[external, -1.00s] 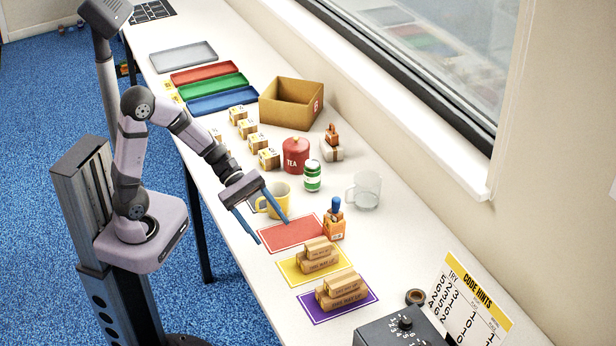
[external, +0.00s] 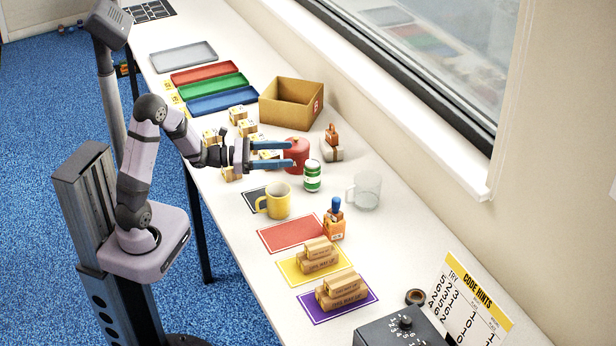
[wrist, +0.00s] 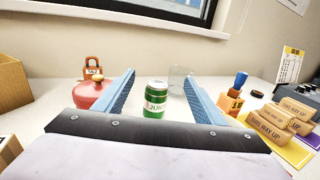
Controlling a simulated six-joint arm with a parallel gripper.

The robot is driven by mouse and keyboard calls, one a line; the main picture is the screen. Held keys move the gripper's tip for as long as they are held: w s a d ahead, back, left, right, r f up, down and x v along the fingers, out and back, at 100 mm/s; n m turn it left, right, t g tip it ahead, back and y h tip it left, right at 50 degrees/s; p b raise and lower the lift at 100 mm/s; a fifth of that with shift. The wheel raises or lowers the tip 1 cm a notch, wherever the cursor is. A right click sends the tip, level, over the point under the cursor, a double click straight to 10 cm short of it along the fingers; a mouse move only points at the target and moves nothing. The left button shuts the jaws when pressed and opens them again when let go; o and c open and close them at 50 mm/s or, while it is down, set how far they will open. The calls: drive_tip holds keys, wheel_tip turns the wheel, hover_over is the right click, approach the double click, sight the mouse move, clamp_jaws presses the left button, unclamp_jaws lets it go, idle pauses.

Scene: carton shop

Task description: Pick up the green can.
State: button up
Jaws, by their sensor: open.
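The green can (external: 312,176), green with a white band and a pale top, stands upright on the table between the red tea canister and the glass mug. In the wrist view the can (wrist: 155,99) shows between my two blue fingers, ahead of the palm. My gripper (external: 292,154) is open and empty, with its fingers pointing right, level with the canister in the external view. In the wrist view my gripper (wrist: 170,85) has its fingers spread wide to either side of the can. I cannot tell exactly how far the fingertips are from it.
The red canister (external: 298,150) is close behind the fingers. A yellow mug (external: 274,201) stands in front, a glass mug (external: 366,190) to the right, and an orange stamp holder (external: 334,222) nearby. Several small boxes (external: 240,115) sit left of an open carton (external: 291,104). The red mat (external: 290,234) is bare.

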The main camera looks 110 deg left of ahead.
sight(306, 168)
wheel_tip(306, 168, down, 5)
drive_tip(key=shift+f, duration=0.2)
drive_tip(key=shift+w+f, duration=0.1)
drive_tip(key=shift+f, duration=0.1)
drive_tip(key=shift+p+x, duration=0.55)
drive_tip(key=shift+x, duration=3.15)
drive_tip(key=shift+r, duration=0.1)
drive_tip(key=c, duration=1.1)
